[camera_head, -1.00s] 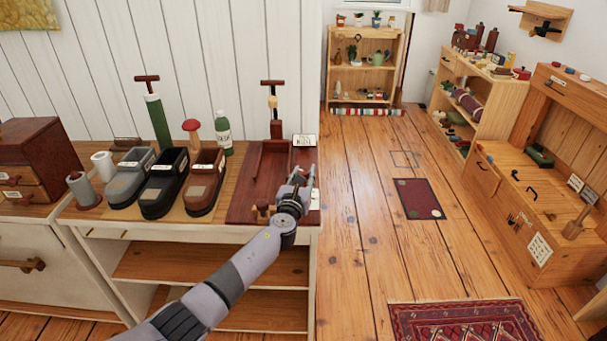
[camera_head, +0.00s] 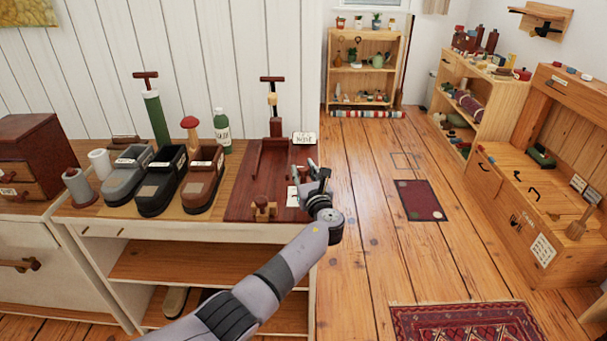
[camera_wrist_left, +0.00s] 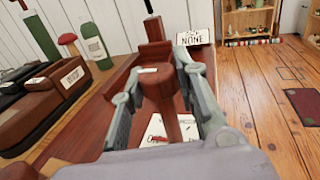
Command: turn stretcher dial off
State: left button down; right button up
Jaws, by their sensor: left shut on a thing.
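The dark red stretcher board (camera_head: 240,203) lies at the right end of the workbench, with a wooden upright and a T-handled post at its back. My left gripper (camera_head: 318,177) is over the board's right edge. In the left wrist view, a red-brown wooden knob (camera_wrist_left: 160,90) stands between the fingers of my left gripper (camera_wrist_left: 163,78), which is shut on it; it looks like the stretcher dial. A white marked card (camera_wrist_left: 157,132) lies below the knob. The gripper hides the knob in the head view. My right gripper is out of view.
Several shoes (camera_head: 163,180), a green bottle (camera_head: 222,132) and a red-topped post (camera_head: 190,128) stand left of the board. A sign reading NONE (camera_wrist_left: 194,38) stands behind it. The floor (camera_head: 365,240) right of the bench is open.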

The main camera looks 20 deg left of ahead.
pick_arm(q)
jog(key=c, duration=1.2)
grip_release()
jog(key=v, duration=1.2)
